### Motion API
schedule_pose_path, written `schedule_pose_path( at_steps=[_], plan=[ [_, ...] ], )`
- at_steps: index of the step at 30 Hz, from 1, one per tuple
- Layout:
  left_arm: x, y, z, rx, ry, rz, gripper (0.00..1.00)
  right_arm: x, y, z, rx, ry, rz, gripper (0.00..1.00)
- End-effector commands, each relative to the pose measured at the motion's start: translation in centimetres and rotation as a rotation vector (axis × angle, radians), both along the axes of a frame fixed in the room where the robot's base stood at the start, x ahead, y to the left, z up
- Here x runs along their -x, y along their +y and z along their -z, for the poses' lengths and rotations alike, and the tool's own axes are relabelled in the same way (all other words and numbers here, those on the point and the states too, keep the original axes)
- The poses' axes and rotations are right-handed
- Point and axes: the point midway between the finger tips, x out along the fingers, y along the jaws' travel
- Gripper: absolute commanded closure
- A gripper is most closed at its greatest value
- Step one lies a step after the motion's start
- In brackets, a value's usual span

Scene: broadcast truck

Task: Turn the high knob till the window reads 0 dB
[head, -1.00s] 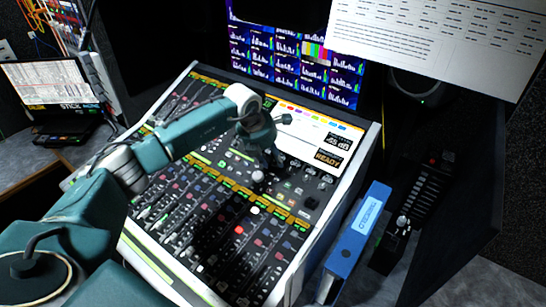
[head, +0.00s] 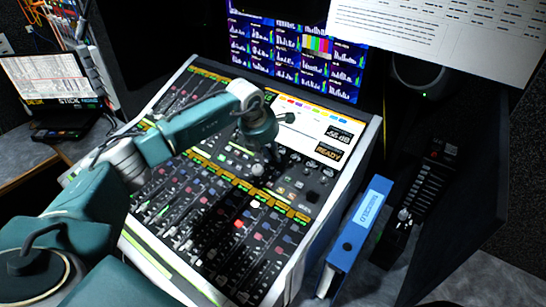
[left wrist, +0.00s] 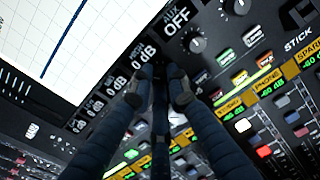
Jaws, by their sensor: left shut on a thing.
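My left gripper (head: 268,163) reaches down onto the upper right part of the mixing console (head: 375,135). In the left wrist view its two fingertips (left wrist: 160,88) are closed on a small knob, which they mostly hide. I take it for the high knob, but cannot read its label. Small windows there read 0 dB, the nearest one (left wrist: 145,52) just above the fingers; another window (left wrist: 176,18) reads AUX OFF. In the head view a larger dark window (head: 338,135) shows a dB value too small to read surely, above a READY sign (head: 328,151). My right gripper is not in view.
Lit buttons (left wrist: 240,77) and another knob (left wrist: 191,43) lie right of the fingers in the left wrist view. Rows of faders (head: 215,215) fill the console's front. A blue binder (head: 358,235) stands to its right, beside a black fader unit (head: 425,190). Screens rise behind.

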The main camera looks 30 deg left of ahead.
Motion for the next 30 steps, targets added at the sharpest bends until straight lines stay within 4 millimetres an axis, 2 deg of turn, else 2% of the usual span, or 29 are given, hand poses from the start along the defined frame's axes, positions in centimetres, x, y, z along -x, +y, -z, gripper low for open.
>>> schedule_pose_path(
  at_steps=[1,2,11,12,14,24,30],
  plan=[
    [-0.1,0.0,0.3,-0.012,-0.007,0.027,1.00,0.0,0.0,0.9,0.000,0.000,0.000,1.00],
    [-0.1,0.0,0.2,-0.017,-0.007,0.040,1.00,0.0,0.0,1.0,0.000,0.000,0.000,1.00],
    [-0.1,0.0,-0.1,-0.023,-0.006,0.056,1.00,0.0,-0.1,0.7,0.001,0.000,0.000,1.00],
    [-0.1,0.0,-0.1,-0.023,-0.006,0.056,0.79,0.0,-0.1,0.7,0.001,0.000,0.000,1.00],
    [-0.1,0.0,-0.1,-0.023,-0.006,0.056,0.67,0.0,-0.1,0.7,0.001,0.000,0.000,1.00],
    [0.0,0.0,-0.3,-0.023,-0.006,0.055,0.66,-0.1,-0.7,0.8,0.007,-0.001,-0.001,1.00],
    [0.9,0.4,-2.9,-0.025,-0.010,0.055,0.66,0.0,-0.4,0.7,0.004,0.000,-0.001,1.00]
  ],
)
